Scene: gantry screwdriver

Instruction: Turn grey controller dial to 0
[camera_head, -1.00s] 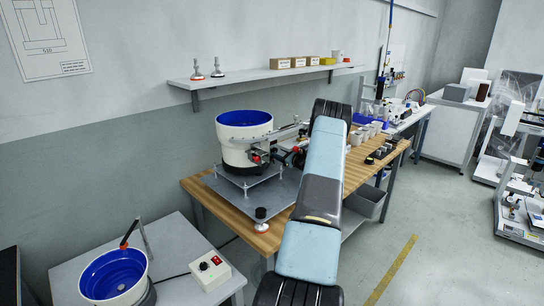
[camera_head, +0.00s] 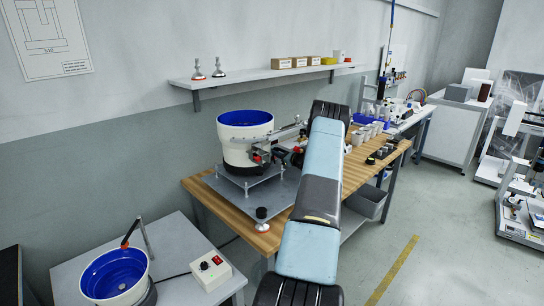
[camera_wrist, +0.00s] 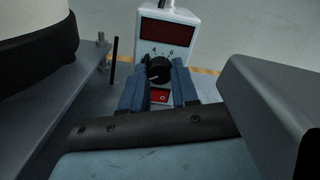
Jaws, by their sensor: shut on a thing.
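In the wrist view a light grey controller (camera_wrist: 185,15) stands with a dark red display (camera_wrist: 166,32) above a black dial (camera_wrist: 158,70). Scale marks, seemingly 4 and 6, show just above the dial. A red switch (camera_wrist: 160,96) sits below it. My gripper (camera_wrist: 160,85) has one blue-grey finger at each side of the dial and is shut on it. The fingers cover parts of the controller's front. The dial's pointer setting cannot be read clearly. In the head view my arm hides the gripper and the grey controller.
A white bowl feeder (camera_head: 245,150) stands on the wooden bench (camera_head: 220,207). A second blue bowl (camera_head: 114,275) and a white control box (camera_head: 207,281) with a black knob stand front left. Cups and small parts lie behind my arm. Open floor (camera_head: 430,200) is at right.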

